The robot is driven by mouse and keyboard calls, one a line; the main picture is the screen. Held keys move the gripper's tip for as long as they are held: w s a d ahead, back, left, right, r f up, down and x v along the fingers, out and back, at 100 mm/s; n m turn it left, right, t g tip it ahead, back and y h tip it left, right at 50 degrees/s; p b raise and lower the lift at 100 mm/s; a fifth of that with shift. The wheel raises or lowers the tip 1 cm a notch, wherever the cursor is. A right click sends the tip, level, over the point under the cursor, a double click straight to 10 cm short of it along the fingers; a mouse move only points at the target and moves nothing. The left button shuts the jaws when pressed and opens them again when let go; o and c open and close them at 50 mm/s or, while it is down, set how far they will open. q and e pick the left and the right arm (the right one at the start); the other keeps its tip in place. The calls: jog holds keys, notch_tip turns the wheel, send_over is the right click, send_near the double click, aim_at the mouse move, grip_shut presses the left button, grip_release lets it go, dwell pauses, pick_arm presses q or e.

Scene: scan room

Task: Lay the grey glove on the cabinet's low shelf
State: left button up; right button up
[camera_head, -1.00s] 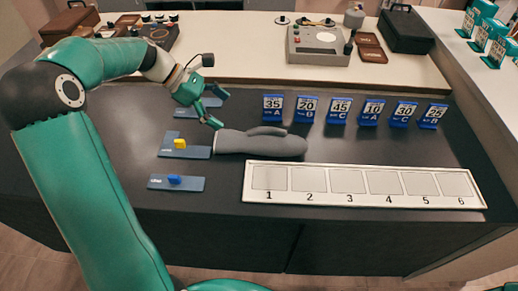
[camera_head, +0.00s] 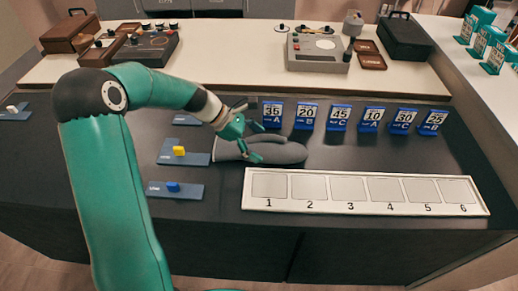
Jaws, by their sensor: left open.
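The grey glove (camera_head: 285,153) lies flat on the dark worktop, behind the left end of the white numbered strip. My left gripper (camera_head: 259,143) is open above the glove's middle, with its fingers pointing right. The gripper hides part of the glove, and I cannot tell whether a fingertip touches it. A low cabinet shelf cannot be made out in this view. My right gripper is not in view.
The white strip (camera_head: 330,208), numbered 1 to 6, lies in front of the glove. Several blue number cards (camera_head: 338,118) stand behind it. Blue plates with a yellow block (camera_head: 179,151) and a blue block (camera_head: 173,187) lie left. A grey device (camera_head: 319,53) stands on the rear counter.

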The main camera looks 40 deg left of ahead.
aim_at(263, 147)
pick_arm(q)
jog(key=x, duration=0.3)
jog(key=shift+w+d+f, duration=0.1)
jog(key=shift+w+f, duration=0.05)
jog(key=shift+f, duration=0.05)
jog(key=shift+c, duration=0.2)
jog(key=c, duration=1.2)
jog(key=shift+r, duration=0.1)
